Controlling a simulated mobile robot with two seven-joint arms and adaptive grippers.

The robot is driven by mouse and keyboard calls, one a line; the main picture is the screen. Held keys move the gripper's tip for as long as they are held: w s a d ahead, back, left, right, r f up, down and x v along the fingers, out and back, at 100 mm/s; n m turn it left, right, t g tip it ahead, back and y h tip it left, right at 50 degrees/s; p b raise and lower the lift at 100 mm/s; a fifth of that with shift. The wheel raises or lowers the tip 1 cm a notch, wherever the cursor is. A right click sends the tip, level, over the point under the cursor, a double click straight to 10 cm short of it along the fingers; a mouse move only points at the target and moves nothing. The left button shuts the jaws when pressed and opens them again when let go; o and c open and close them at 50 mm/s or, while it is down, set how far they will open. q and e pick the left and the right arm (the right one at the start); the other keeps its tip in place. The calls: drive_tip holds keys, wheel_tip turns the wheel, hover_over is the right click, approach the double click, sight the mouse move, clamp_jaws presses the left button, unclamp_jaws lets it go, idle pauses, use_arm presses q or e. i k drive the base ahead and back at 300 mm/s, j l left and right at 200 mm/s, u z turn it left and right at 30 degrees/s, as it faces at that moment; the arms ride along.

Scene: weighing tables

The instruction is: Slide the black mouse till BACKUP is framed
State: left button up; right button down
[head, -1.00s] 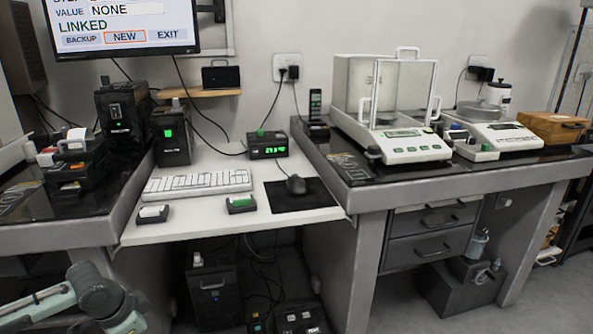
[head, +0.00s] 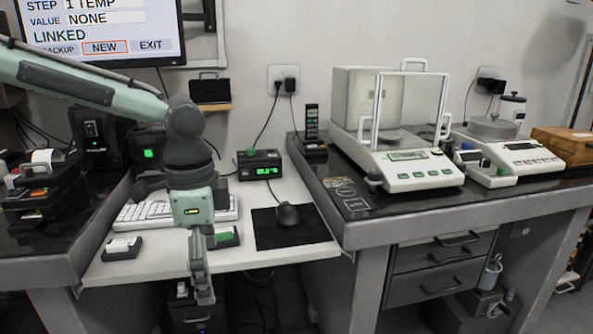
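The black mouse (head: 288,215) rests on the black mouse pad (head: 270,234) at the right of the white desk. The monitor (head: 100,30) at the top left shows STEP, VALUE NONE and LINKED. Its bottom row reads BACKUP, NEW and EXIT, and an orange frame surrounds NEW. BACKUP is partly covered by my arm. My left gripper (head: 203,285) points down past the desk's front edge, left of the mouse and apart from it. Its fingers overlap in this view, so its opening is unclear. My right gripper is out of view.
A white keyboard (head: 133,214) lies partly behind my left arm. A small box with a green top (head: 228,238) sits just beside the gripper. A black box with a green display (head: 260,165) stands behind the mouse pad. The raised balance table (head: 350,226) borders the pad on the right.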

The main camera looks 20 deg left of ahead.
sight(288, 217)
drive_tip(key=i, duration=1.1)
